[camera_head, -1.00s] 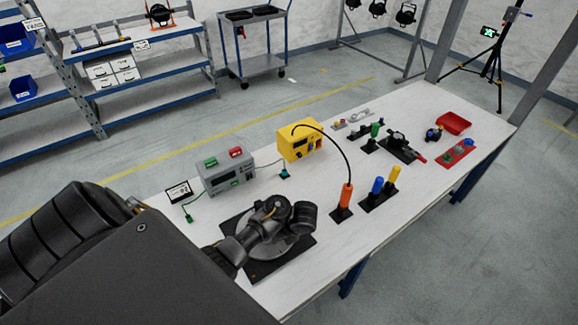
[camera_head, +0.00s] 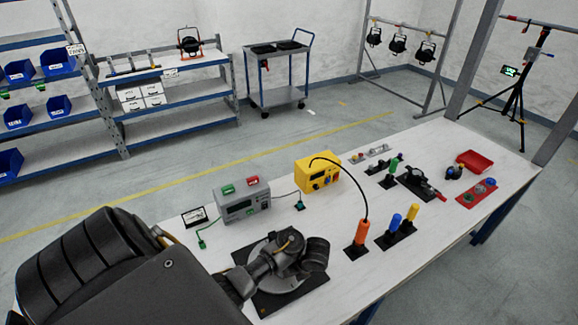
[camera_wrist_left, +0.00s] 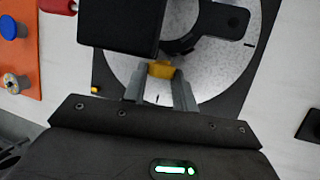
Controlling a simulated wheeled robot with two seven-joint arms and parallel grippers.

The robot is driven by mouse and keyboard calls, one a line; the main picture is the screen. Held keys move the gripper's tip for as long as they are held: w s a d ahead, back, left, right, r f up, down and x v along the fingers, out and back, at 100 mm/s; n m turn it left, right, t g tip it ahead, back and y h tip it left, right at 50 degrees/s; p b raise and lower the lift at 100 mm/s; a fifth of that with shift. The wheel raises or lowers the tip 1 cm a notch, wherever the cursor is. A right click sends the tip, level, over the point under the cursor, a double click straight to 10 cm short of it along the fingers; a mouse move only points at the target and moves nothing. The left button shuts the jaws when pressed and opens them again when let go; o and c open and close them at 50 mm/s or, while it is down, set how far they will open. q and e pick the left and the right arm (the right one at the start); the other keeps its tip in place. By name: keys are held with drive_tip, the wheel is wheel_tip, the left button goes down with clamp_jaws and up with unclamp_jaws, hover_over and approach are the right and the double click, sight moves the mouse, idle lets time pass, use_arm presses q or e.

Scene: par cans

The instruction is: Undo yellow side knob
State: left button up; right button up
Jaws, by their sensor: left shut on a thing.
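In the left wrist view, my left gripper (camera_wrist_left: 159,82) is shut on the small yellow knob (camera_wrist_left: 160,68), one grey finger on each side of it. The knob sits beside a black lamp body (camera_wrist_left: 118,20) and a black ring-shaped part, above a round grey marked disc (camera_wrist_left: 213,80) on a dark square plate. In the head view, the dark lamp (camera_head: 314,254) stands on its plate (camera_head: 290,298) at the near end of the table. My left arm reaches to it from the left; the fingertips are hard to make out there. My right gripper is not in view.
A grey box (camera_head: 241,202) and a yellow box (camera_head: 317,172) stand behind the lamp. An orange handle (camera_head: 361,236) with a black cable and blue and yellow posts stand to its right. A red tray (camera_head: 474,161) is at the far end.

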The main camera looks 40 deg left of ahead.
use_arm(q)
drive_tip(key=shift+s+a+t+h, duration=0.2)
drive_tip(key=shift+t+h, duration=0.1)
drive_tip(key=shift+t, duration=0.7)
drive_tip(key=shift+s+f+n+t+b, duration=0.15)
drive_tip(key=shift+n+t+b, duration=0.15)
drive_tip(key=shift+t+b, duration=0.45)
drive_tip(key=t+h+b, duration=0.1)
drive_tip(key=t+b, duration=0.1)
drive_tip(key=b, duration=0.2)
drive_tip(key=shift+s+f+n, duration=0.1)
drive_tip(key=shift+f+n, duration=0.05)
drive_tip(key=shift+n, duration=0.15)
drive_tip(key=shift+r+t+b, duration=0.2)
drive_tip(key=shift+t+b, duration=0.15)
drive_tip(key=shift+b, duration=0.35)
drive_tip(key=shift+r, duration=0.1)
drive_tip(key=o, duration=1)
drive_tip(key=shift+s, duration=0.1)
